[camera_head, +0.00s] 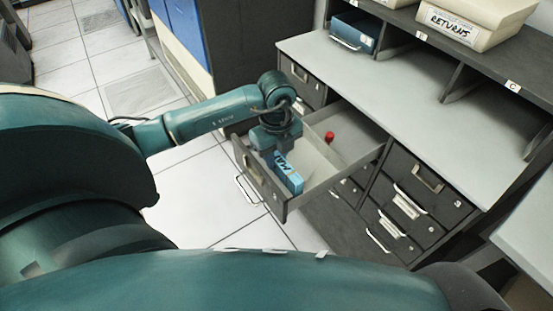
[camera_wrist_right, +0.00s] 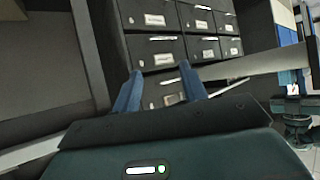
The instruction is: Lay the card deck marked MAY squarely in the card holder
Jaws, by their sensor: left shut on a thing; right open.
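A blue card deck (camera_head: 289,176) with white lettering that seems to read MAY is in or just above the open drawer (camera_head: 262,178), near its front wall. My left gripper (camera_head: 279,152) points down and is shut on the deck's upper part; the fingertips are partly hidden. I cannot tell whether the deck touches the drawer floor. My right gripper (camera_wrist_right: 162,90) is open and empty in the right wrist view, facing a cabinet with labelled drawers. I cannot make out a card holder in either view.
The grey countertop (camera_head: 365,80) is mostly clear. A blue box (camera_head: 354,33) sits in a cubby, and a cream RETURNS tray (camera_head: 470,22) stands on top. Closed drawers (camera_head: 412,203) are at right.

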